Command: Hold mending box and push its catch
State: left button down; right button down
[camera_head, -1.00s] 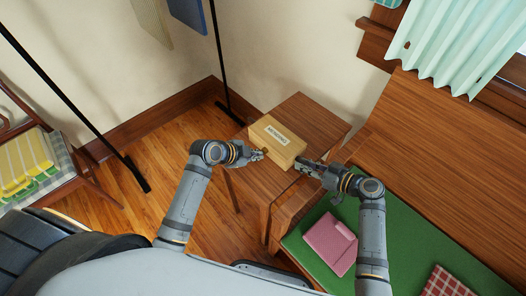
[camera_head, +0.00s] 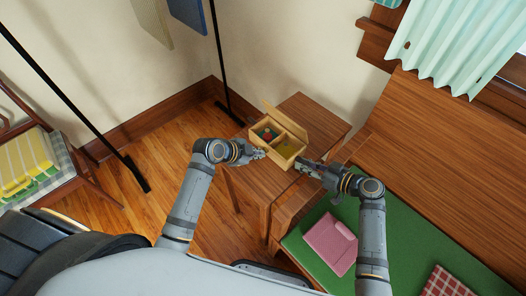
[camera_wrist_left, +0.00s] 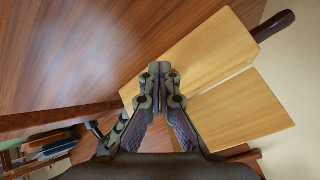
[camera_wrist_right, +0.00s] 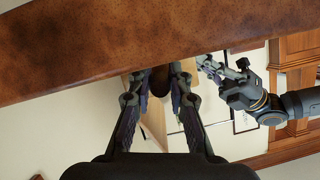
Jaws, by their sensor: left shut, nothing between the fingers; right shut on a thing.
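The wooden mending box (camera_head: 288,158) stands on the small side table with its lid (camera_head: 287,120) raised. Its compartments hold a red and teal item (camera_head: 266,133) and something yellowish (camera_head: 286,148). My left gripper (camera_head: 263,152) is shut and empty at the box's near-left front; its closed tips (camera_wrist_left: 161,70) show against the pale wood in the left wrist view. My right gripper (camera_head: 300,161) is shut on the box's dark handle (camera_wrist_right: 160,80) at the right end. That handle also shows in the left wrist view (camera_wrist_left: 273,25). The catch is not clearly seen.
The side table (camera_head: 313,108) has bare room behind the box. A bench with a green cushion (camera_head: 305,251) and a pink thing (camera_head: 330,243) lies at right. A black stand (camera_head: 220,60) rises behind; a chair (camera_head: 50,195) stands left.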

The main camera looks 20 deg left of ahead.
pick_arm(q)
jog(key=shift+s+a, duration=0.5)
jog(key=shift+s, duration=0.4)
jog(key=shift+s+a+r, duration=0.1)
jog(key=shift+s+a, duration=0.35)
jog(key=shift+s, duration=0.25)
jog(key=shift+s+a+f, duration=0.1)
jog(key=shift+s+a, duration=0.35)
jog(key=shift+s, duration=0.3)
jog(key=shift+s+a+r, duration=0.1)
jog(key=shift+s+a, duration=0.35)
jog(key=shift+s, duration=0.25)
pick_arm(e)
jog(key=c, duration=1.2)
grip_release()
jog(key=shift+o, duration=0.2)
